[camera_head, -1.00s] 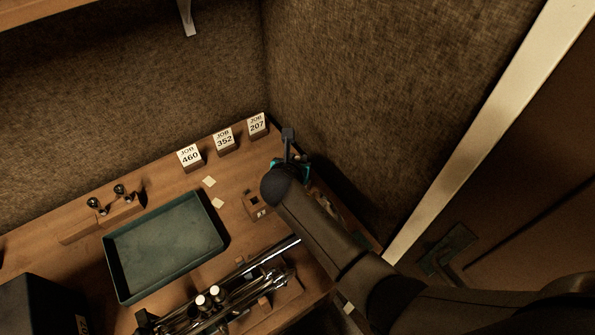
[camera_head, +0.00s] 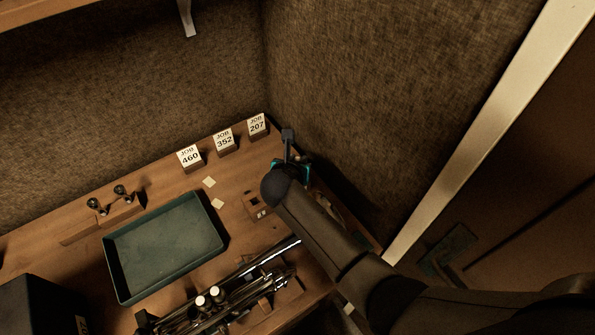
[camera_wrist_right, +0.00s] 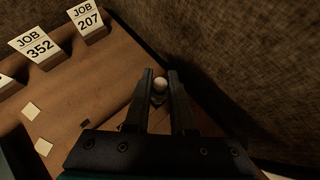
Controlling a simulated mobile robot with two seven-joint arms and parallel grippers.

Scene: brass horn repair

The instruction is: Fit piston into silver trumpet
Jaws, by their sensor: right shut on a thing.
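The silver trumpet (camera_head: 222,297) lies on the bench at the bottom of the head view, with white-topped valve caps showing. My right gripper (camera_wrist_right: 160,86) is at the bench's right back corner, below the JOB 207 card. In the right wrist view its two dark fingers are shut on a small part with a pale round top, which looks like the piston (camera_wrist_right: 159,84). The lower part of the piston is hidden by the fingers and in shadow. My left gripper is not in view.
An empty green tray (camera_head: 118,273) lies left of the trumpet. Cards JOB 460 (camera_head: 190,156), JOB 352 (camera_head: 224,138) and JOB 207 (camera_head: 257,124) stand along the back. A small wooden block (camera_head: 254,201) with holes lies near my arm. A fabric wall (camera_head: 345,110) rises close to the right.

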